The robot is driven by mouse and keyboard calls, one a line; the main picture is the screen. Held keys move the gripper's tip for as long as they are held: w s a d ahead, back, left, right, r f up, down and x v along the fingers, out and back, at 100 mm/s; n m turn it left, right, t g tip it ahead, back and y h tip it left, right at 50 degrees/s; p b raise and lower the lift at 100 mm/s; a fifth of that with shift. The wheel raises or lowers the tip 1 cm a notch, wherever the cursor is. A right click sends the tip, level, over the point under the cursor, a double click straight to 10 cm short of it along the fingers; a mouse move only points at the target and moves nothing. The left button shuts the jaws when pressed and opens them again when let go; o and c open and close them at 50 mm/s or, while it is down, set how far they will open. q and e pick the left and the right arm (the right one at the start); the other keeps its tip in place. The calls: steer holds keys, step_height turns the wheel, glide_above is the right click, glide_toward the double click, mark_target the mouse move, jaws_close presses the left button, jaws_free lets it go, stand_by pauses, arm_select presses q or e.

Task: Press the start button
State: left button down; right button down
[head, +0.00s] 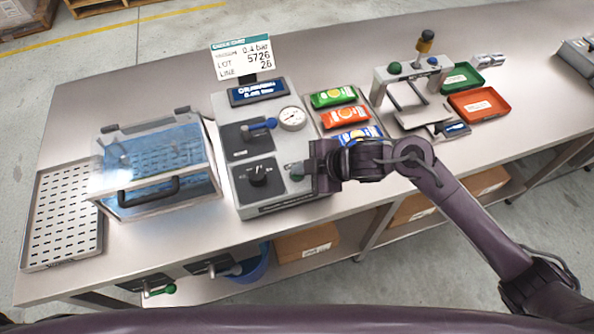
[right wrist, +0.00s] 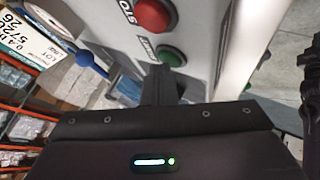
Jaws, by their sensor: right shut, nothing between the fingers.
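The control unit (head: 227,154) is a grey box on the steel bench, with a display, a round gauge and a blue-handled valve. In the right wrist view a green button (right wrist: 171,55) with a partly hidden label sits below a red button (right wrist: 153,16) labelled STO..., its last letter out of sight. My right gripper (head: 303,169) is shut and empty at the unit's right side. In the right wrist view its fingertips (right wrist: 162,75) are right at the green button; I cannot tell whether they touch it. My left gripper is out of view.
A clear-lidded chamber (head: 160,203) and a perforated tray (head: 37,257) stand to the left. Coloured packets (head: 346,117) lie right of the unit. Further right are a sealer-like frame (head: 385,74), a green tray (head: 478,77) and a red tray (head: 498,117). The bench front is mostly clear.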

steer(key=shift+r+p, duration=0.75)
steer(key=shift+r, duration=0.05)
step_height(320, 180, up, 5)
steer(key=p, duration=0.5)
stand_by(0.5)
